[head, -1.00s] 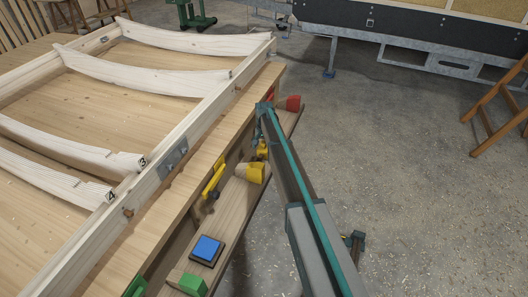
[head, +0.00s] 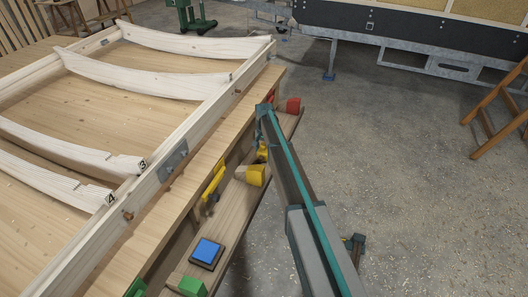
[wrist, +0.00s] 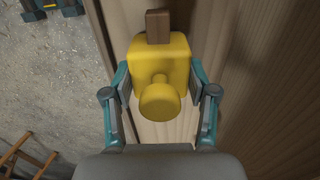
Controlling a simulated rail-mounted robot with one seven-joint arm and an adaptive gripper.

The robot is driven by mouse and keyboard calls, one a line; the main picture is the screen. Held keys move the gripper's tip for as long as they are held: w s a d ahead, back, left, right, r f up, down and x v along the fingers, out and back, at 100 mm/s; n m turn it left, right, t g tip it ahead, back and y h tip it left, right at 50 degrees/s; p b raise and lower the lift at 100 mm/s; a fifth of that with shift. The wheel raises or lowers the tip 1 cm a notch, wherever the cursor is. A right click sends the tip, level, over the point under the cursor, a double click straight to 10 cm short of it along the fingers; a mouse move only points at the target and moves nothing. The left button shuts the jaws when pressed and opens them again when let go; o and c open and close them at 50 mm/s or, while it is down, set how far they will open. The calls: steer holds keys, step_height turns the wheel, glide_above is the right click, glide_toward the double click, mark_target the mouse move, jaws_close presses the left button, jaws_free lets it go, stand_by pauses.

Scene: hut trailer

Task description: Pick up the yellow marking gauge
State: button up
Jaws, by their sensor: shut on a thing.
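The yellow marking gauge (wrist: 172,62) has a blocky yellow head, a round yellow knob and a brown wooden stem. In the wrist view it sits between the two fingers of my gripper (wrist: 160,82), which is shut on the head from both sides. In the head view a little of the gauge (head: 262,152) shows beside my gripper, over the narrow wooden shelf. My arm hides part of this area. I cannot tell whether the gauge touches the shelf.
The shelf (head: 226,222) also carries a yellow block (head: 250,175), a red block (head: 293,104), a blue-topped square (head: 207,251) and a green block (head: 192,287). A yellow-and-black tool (head: 214,182) is by the bench edge. Open concrete floor lies to the right.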

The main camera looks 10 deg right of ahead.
steer(key=shift+r, duration=0.45)
steer(key=s+a+r+b, duration=0.1)
steer(key=s+a+r, duration=0.1)
steer(key=s+r, duration=0.9)
steer(key=s, duration=0.2)
steer(key=shift+s+a+r, duration=0.3)
steer(key=shift+s+a, duration=0.1)
